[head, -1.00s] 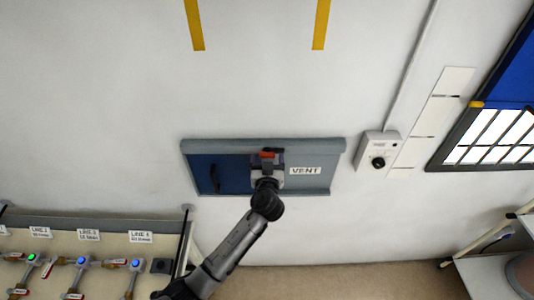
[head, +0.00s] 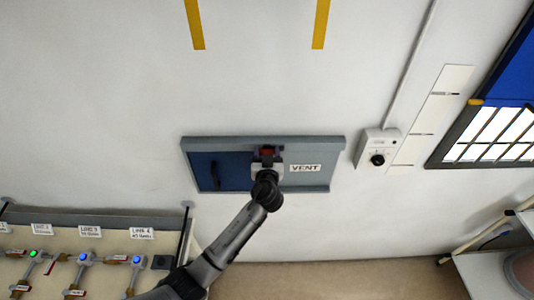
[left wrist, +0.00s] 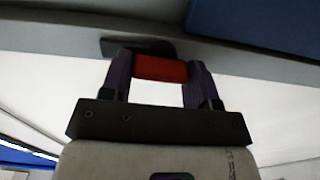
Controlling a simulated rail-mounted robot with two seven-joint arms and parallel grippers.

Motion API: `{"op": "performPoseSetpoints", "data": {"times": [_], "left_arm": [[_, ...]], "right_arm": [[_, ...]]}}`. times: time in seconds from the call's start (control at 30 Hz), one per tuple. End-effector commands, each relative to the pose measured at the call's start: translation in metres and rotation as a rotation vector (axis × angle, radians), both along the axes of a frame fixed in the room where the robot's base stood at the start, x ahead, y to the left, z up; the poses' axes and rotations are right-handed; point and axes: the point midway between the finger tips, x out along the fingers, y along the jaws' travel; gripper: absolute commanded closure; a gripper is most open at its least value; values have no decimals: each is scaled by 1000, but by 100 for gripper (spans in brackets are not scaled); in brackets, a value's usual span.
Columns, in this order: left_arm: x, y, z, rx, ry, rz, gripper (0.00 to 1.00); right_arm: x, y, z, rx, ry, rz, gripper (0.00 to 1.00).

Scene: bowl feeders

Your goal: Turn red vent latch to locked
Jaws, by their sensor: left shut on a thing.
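The red vent latch (head: 267,153) is on the grey and blue vent panel (head: 318,183) on the wall. In the left wrist view the red latch (left wrist: 160,69) lies crosswise between my fingers, with a dark mount behind it. My left gripper (head: 267,160) reaches up from below and is shut on the red latch; its two fingers also show in the left wrist view (left wrist: 161,80), one at each end of the red part. The gripper hides part of the latch in the head view, and I cannot read any locked mark. My right gripper is not in view.
A blue sliding panel (head: 208,170) with a dark handle is left of the latch, and a VENT label (head: 305,168) is right of it. A white control box (head: 377,148) is further right. Valves on a board (head: 80,262) stand at lower left.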

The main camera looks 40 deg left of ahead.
Motion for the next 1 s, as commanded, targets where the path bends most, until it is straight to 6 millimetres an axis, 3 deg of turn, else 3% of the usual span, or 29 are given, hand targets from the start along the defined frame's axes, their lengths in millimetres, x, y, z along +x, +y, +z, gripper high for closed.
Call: {"op": "performPoseSetpoints", "data": {"times": [0.1,0.47,1.0], "left_arm": [[0,0,0,0,0,0,68],[0,-1,-1,59,48,0,68],[2,-2,0,430,345,0,68]], "right_arm": [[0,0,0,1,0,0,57],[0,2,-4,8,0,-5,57],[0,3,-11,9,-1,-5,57]]}}
